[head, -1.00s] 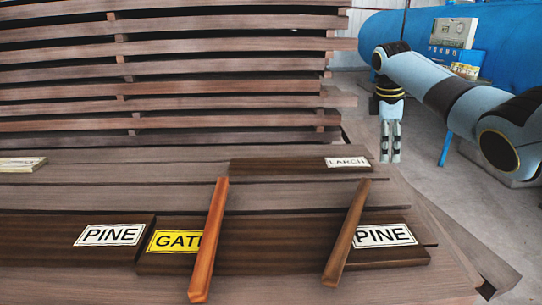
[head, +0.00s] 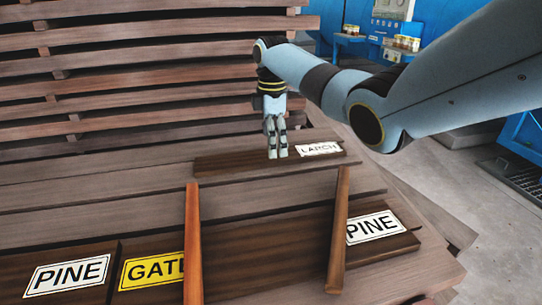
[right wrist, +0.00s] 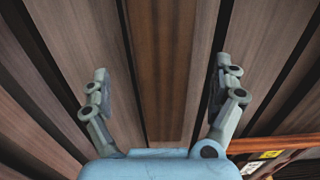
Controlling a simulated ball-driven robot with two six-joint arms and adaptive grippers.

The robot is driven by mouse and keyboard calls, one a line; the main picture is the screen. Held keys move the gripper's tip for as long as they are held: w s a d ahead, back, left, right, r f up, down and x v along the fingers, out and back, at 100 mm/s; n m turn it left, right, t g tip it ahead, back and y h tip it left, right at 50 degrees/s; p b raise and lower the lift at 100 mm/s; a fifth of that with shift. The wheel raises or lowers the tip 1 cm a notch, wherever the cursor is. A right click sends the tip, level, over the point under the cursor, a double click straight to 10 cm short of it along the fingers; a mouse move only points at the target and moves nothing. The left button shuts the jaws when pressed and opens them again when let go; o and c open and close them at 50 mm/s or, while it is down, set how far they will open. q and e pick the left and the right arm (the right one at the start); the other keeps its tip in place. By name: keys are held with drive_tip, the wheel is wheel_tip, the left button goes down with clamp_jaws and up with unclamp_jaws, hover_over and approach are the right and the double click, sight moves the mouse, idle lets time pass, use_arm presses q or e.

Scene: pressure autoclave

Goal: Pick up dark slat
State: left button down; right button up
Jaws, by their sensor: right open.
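The dark slat (head: 339,230) is a narrow brown stick lying over the low boards, just left of the right-hand PINE label. A similar, more orange slat (head: 193,245) lies to its left. My right gripper (head: 277,153) points down in front of the LARCH board (head: 235,168), farther back than both slats and sideways between them. In the right wrist view its two fingers (right wrist: 161,72) stand wide apart with nothing held. A brown board (right wrist: 160,60) shows below and between them. An orange slat (right wrist: 285,143) crosses the lower right corner there. My left gripper is not in view.
A tall stack of spaced planks (head: 120,90) stands behind. Low boards carry PINE (head: 66,274), yellow GATE (head: 150,270) and another PINE label (head: 374,227). Open concrete floor (head: 440,180) lies to the right, with blue equipment (head: 460,20) beyond.

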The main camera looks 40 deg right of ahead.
drive_tip(key=shift+s+a+f, duration=0.1)
drive_tip(key=shift+s+f, duration=0.1)
drive_tip(key=shift+f, duration=1.5)
drive_tip(key=shift+c, duration=0.4)
drive_tip(key=c, duration=1.4)
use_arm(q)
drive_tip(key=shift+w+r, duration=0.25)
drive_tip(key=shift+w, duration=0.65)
use_arm(e)
drive_tip(key=shift+r, duration=0.1)
drive_tip(key=shift+c, duration=1)
